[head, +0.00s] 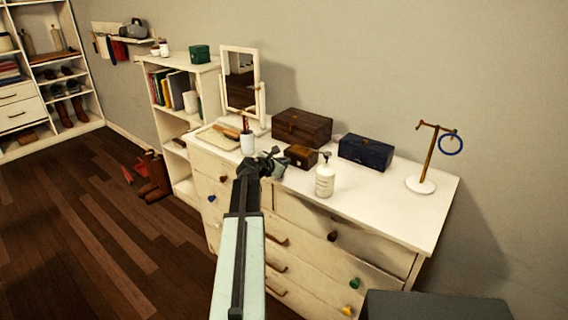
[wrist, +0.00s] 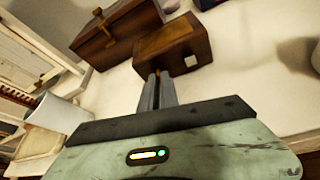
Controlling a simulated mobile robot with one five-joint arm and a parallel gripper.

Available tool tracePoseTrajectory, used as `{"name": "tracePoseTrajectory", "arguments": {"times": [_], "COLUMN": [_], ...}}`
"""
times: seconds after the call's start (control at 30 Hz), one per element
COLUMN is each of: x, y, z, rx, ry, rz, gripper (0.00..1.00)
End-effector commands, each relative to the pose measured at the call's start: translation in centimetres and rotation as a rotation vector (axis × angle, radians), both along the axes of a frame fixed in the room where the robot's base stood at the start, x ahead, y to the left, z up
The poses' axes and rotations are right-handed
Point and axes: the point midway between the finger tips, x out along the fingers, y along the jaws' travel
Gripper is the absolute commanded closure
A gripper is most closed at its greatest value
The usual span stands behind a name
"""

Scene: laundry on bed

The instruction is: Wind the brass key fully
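The small brown wooden box (head: 301,156) stands on the white dresser top. It fills the upper middle of the wrist view (wrist: 177,42), with a small pale square on its near face. The brass key (wrist: 158,73) shows only as a small brass-coloured bit at my fingertips, against the box's near side; most of it is hidden. My gripper (head: 278,164) is beside the box's left end in the head view. In the wrist view its two fingers (wrist: 159,82) are close together, with the brass bit between their tips. How far the key is turned cannot be seen.
A white pump bottle (head: 325,180) stands close to the right of the box. A larger brown chest (head: 302,127) and a dark blue box (head: 365,152) stand behind. A white cup (head: 247,144) and a mirror (head: 240,85) are left. The dresser top (head: 385,195) is clear towards the right front.

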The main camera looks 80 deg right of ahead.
Motion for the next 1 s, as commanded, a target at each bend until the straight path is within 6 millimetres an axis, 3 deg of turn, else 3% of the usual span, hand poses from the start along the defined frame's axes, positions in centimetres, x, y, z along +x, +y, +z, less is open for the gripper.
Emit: {"name": "tracePoseTrajectory", "arguments": {"times": [0.23,0.53,0.83,0.93,1.0], "x": [-0.06,-0.3,-0.18,-0.17,-0.16], "y": [0.12,0.26,0.17,0.17,0.17], "z": [-0.13,-0.4,-0.16,-0.15,-0.16], "rx": [-0.015,-0.186,-0.198,-0.198,-0.198], "ry": [-0.025,-0.346,-0.372,-0.371,-0.371], "rz": [0.0,-0.001,0.0,0.0,0.0], "gripper": [1.0,1.0,1.0,0.73,0.73]}}
